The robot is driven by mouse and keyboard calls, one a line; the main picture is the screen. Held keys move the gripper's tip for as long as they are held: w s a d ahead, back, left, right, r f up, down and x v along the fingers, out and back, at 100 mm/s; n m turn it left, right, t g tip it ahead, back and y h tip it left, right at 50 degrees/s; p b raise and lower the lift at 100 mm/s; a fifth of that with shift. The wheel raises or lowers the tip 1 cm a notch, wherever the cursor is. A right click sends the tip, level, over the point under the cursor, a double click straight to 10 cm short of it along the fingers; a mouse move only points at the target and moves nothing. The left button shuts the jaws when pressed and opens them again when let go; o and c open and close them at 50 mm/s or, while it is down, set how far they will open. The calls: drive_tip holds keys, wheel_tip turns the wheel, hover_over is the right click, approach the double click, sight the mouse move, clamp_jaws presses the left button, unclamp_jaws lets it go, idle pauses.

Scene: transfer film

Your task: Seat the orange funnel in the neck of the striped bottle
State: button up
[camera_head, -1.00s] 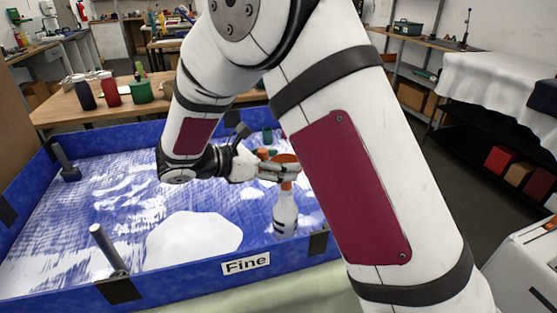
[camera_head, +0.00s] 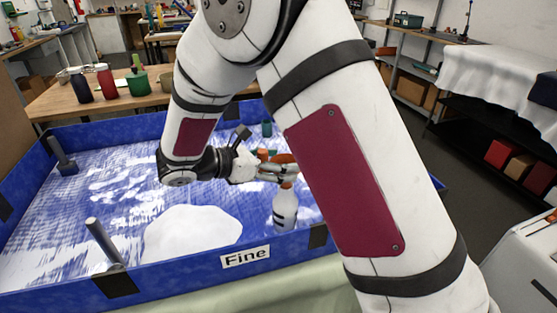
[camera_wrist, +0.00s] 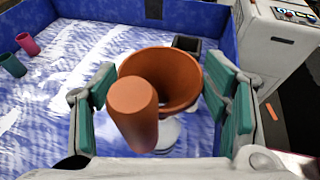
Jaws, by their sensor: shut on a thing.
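The orange funnel (camera_head: 284,158) is held in my gripper (camera_head: 277,171) above the striped bottle (camera_head: 285,208). In the wrist view the funnel's wide mouth (camera_wrist: 180,76) faces the camera between the teal finger pads of my gripper (camera_wrist: 165,98). An orange rounded post (camera_wrist: 134,112) stands in front of the mouth; I cannot tell if it is joined to the funnel. The white bottle with dark stripes stands upright in the blue tray; part of it shows below the funnel (camera_wrist: 168,133). The spout is mostly hidden, so I cannot tell how deep it sits in the neck.
A white patch (camera_head: 192,232) lies left of the bottle. Small cups (camera_wrist: 27,43) stand at the far left in the wrist view. My arm hides the tray's right part.

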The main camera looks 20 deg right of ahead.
drive_tip(key=shift+f+b, duration=0.6)
drive_tip(key=shift+f, duration=0.65)
drive_tip(key=o, duration=1.3)
drive_tip(key=v, duration=1.2)
drive_tip(key=s+d+r+m+g+y+p, duration=0.35)
drive_tip(key=s+d+r+m+y, duration=0.25)
drive_tip(key=s+d+r+m, duration=0.6)
drive_tip(key=s+r+m+t+y+p, duration=0.1)
drive_tip(key=s+m+y, duration=0.1)
drive_tip(key=s, duration=0.3)
drive_tip(key=s+d+m+t+y+p, duration=0.1)
drive_tip(key=s+m+y, duration=0.2)
drive_tip(key=s, duration=0.3)
drive_tip(key=s+r+m+t+y+p, duration=0.1)
drive_tip(key=s+m+t+y, duration=0.1)
drive_tip(key=s+m, duration=0.2)
drive_tip(key=shift+s+d+r+y, duration=0.1)
drive_tip(key=shift+s+r+y, duration=0.05)
drive_tip(key=shift+s, duration=0.3)
drive_tip(key=shift+s+d+r+y, duration=0.1)
drive_tip(key=shift+s+r+y, duration=0.1)
drive_tip(key=shift+s, duration=0.2)
